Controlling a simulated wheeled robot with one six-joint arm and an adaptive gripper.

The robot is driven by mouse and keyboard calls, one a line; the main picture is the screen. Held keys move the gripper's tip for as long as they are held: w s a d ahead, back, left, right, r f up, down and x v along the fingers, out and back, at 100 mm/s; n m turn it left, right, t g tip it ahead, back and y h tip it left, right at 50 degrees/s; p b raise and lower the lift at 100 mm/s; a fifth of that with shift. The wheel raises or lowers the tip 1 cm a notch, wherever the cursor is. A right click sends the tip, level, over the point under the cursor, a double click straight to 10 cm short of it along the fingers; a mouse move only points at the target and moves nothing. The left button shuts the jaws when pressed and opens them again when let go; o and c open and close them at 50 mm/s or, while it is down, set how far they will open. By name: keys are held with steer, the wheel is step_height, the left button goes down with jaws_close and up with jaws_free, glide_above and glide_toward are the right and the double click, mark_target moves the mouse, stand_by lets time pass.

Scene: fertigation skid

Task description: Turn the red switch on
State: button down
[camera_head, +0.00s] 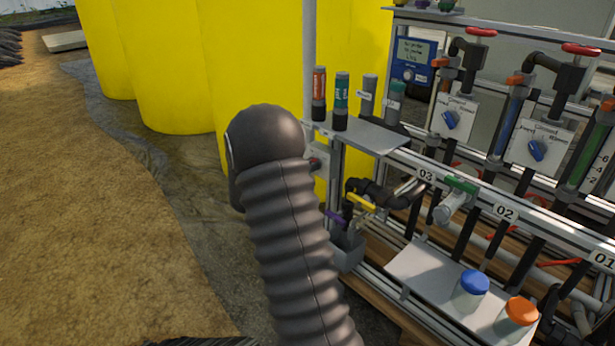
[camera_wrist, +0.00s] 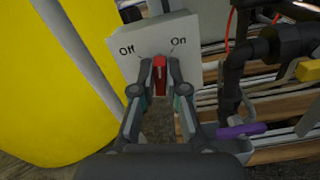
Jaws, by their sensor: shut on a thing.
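The red switch (camera_wrist: 159,80) sits on the front of a pale grey box (camera_wrist: 150,32) in the wrist view. The box is marked "Off" at upper left and "On" at upper right. The lever stands roughly upright in the picture, between the two marks; its exact setting is hard to tell. My gripper (camera_wrist: 159,68) has one finger on each side of the red lever and is shut on it. In the head view my dark ribbed arm hides the gripper and most of the box, of which a small part (camera_head: 317,158) shows.
Yellow tanks (camera_head: 258,60) stand behind and left of the switch. A purple-handled valve (camera_wrist: 240,131) and black piping are close on the right. A shelf (camera_head: 370,133) with several bottles is beside my arm. Open ground (camera_head: 90,220) lies to the left.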

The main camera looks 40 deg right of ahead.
steer(key=shift+s+d+m+b, duration=0.1)
steer(key=shift+m+b, duration=0.4)
steer(key=shift+m, duration=1.1)
steer(key=shift+s+d+m+b, duration=0.1)
steer(key=shift+m+b, duration=0.35)
steer(key=shift+m, duration=1.15)
steer(key=shift+w, duration=0.1)
steer(key=c, duration=1.2)
jaws_free()
steer(key=shift+d+f, duration=0.1)
steer(key=shift+a, duration=0.25)
steer(key=s+a, duration=0.1)
steer(key=a, duration=1.1)
